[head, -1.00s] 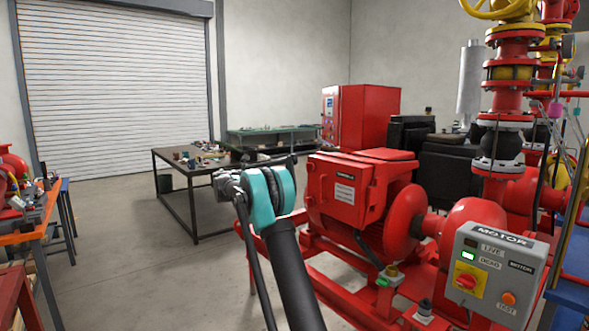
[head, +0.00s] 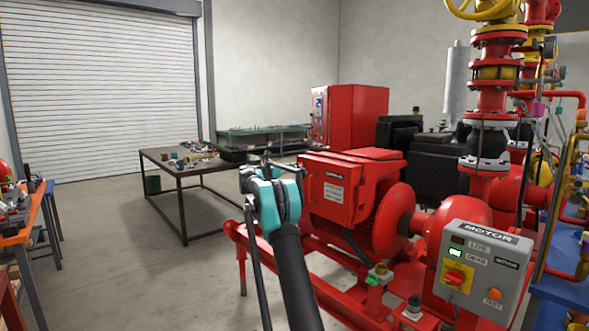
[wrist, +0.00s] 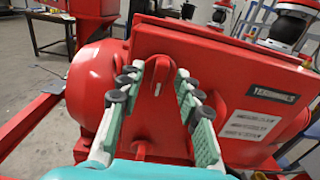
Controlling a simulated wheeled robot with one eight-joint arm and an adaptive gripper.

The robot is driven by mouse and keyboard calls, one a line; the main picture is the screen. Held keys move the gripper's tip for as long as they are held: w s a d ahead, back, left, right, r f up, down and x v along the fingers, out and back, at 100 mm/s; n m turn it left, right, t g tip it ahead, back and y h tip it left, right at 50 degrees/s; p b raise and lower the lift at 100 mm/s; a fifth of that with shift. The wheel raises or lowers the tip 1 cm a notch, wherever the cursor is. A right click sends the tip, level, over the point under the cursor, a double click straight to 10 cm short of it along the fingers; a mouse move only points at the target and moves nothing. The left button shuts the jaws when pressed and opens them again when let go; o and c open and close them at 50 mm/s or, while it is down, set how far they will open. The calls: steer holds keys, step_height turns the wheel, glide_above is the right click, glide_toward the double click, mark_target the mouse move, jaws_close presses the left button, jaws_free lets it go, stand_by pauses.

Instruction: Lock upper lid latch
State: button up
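The upper lid latch (wrist: 157,82), a small red tab, sits on the box's near side, close under the lid edge. A lower red tab (wrist: 140,150) shows beneath it, partly covered by my gripper. My gripper (wrist: 158,78) is open, its green, black-padded fingers on either side of the upper latch. I cannot tell whether the fingers touch it. In the head view, my wrist (head: 272,190) stands left of the box.
A grey motor control box (head: 478,265) with a yellow-red switch stands at the front right. Red pipework and valves (head: 490,100) rise behind it. A dark workbench (head: 182,165) with small parts stands behind left.

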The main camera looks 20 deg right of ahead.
steer(key=shift+w+d, duration=0.1)
steer(key=shift+d, duration=0.3)
jaws_close()
steer(key=shift+m, duration=0.3)
steer(key=shift+s+d+f+m, duration=0.1)
steer(key=shift+s+f+m, duration=0.05)
steer(key=shift+m, duration=4.2)
steer(key=shift+s+f+m, duration=0.1)
steer(key=shift+m, duration=4.25)
